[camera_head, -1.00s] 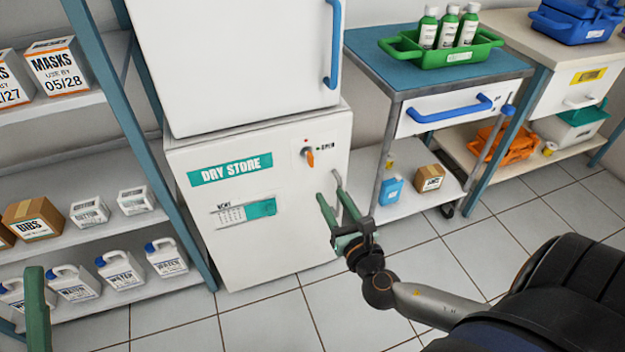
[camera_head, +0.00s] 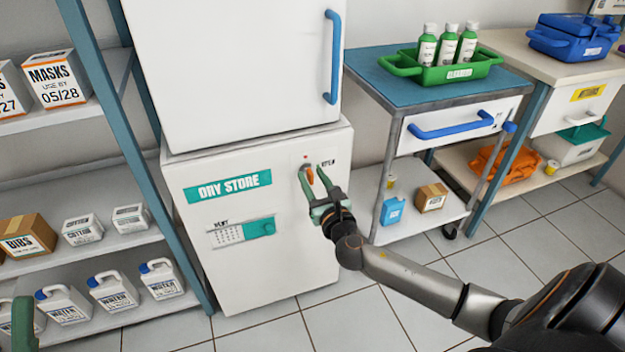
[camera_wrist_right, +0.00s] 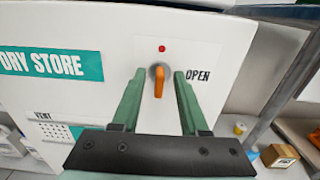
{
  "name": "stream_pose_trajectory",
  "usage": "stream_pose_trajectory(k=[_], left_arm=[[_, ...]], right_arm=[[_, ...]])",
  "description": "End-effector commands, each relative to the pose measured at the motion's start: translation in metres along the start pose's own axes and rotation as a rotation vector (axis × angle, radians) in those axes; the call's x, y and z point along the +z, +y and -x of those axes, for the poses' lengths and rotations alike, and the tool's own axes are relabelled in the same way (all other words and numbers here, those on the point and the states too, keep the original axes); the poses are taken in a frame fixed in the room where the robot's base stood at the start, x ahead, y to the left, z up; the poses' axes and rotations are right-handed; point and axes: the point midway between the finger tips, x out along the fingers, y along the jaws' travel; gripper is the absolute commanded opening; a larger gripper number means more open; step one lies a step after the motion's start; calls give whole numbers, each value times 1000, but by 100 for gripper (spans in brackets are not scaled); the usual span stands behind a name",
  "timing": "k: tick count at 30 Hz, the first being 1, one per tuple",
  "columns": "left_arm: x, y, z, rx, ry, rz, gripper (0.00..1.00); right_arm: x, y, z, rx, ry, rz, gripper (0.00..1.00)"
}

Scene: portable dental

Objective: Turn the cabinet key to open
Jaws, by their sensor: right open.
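The cabinet (camera_head: 260,260) is a white box labelled DRY STORE. Its orange key (camera_head: 310,175) sits in a round lock at the upper right of the front and hangs straight down. In the right wrist view the key (camera_wrist_right: 159,82) shows between the two green fingers, with a red dot above it and the word OPEN to its right. My right gripper (camera_head: 314,178) is open, with one finger on each side of the key; whether they touch it I cannot tell. A green part of my left gripper (camera_head: 24,322) shows at the lower left edge; its jaws are not clear.
A white unit (camera_head: 235,60) with a blue handle stands on the cabinet. A trolley (camera_head: 360,62) with a green tray is to the right. Shelves (camera_head: 130,235) with boxes and jugs stand left. The tiled floor in front is free.

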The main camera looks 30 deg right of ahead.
Motion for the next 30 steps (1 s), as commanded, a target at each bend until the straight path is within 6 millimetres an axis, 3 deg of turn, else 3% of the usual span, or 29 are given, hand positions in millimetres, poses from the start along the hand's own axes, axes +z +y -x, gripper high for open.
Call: stream_pose_trajectory(k=[11,22,30], left_arm=[[1,1,0,1,0,5,50],[1,1,0,2,-1,6,50],[1,1,0,2,-1,5,50]], right_arm=[[0,0,-5,0,1,-1,44],[0,0,-5,0,1,-1,2],[0,0,-5,0,1,-1,0]])
